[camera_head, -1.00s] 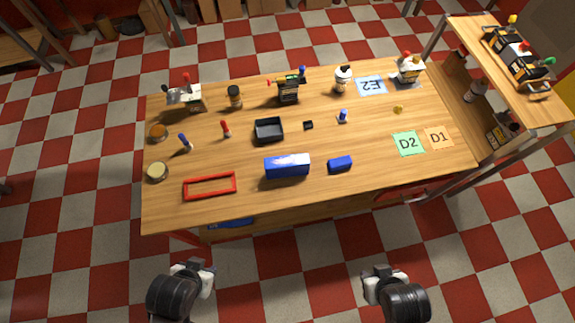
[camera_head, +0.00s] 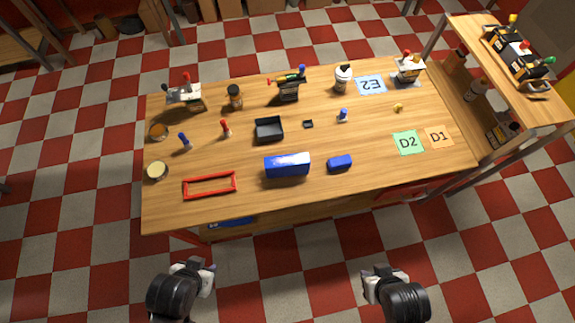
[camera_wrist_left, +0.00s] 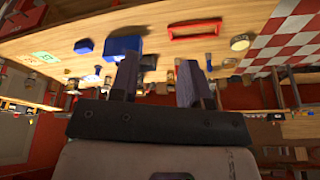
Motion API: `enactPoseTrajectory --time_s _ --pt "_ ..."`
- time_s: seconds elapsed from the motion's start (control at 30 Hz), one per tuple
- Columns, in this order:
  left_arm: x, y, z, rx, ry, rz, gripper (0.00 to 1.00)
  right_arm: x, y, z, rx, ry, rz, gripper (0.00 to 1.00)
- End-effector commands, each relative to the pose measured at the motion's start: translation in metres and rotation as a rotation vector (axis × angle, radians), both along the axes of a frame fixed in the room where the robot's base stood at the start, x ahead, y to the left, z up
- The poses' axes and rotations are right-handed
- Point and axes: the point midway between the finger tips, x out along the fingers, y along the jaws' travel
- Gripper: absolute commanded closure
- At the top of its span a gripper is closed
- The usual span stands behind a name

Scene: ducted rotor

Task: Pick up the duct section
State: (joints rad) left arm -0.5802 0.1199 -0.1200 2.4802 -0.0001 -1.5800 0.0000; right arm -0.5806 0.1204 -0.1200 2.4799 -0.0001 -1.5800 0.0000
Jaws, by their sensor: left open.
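No part is clearly recognisable as the duct section. Candidates are a large blue block (camera_head: 287,165) at the table's front middle and a red rectangular frame (camera_head: 209,186) at front left. The blue block (camera_wrist_left: 122,46) and red frame (camera_wrist_left: 195,28) also show in the left wrist view, apart from the fingers. My left gripper (camera_head: 207,272) is in front of the table, short of its edge; its two fingers (camera_wrist_left: 158,66) stand apart with nothing between them. My right gripper (camera_head: 372,275) is also in front of the table, and its finger opening is too small to tell.
The wooden table (camera_head: 240,207) also carries a small blue block (camera_head: 340,163), a black tray (camera_head: 269,130), a D2 card (camera_head: 408,143), and bottles and tools along the back. A shelf (camera_head: 490,80) stands at the right. The front right tabletop is mostly clear.

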Motion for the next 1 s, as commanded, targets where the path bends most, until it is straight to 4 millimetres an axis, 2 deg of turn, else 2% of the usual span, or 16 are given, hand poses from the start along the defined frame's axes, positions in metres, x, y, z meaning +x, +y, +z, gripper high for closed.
enactPoseTrajectory --time_s 0.33,0.87,1.0 --pt "0.0 0.0 0.0 0.0 0.0 0.0 0.56 0.0001 -0.0001 0.0 0.0 0.0 0.0 0.57" --pt "0.0 0.0 -0.0001 0.0 0.0 0.0 0.06 0.0002 0.0 0.0001 0.0 0.0 0.0 0.57" --pt "0.0 0.0 -0.0001 0.0 0.0 0.0 0.05 0.0002 0.0 0.0002 0.0 -0.001 0.0 0.57"
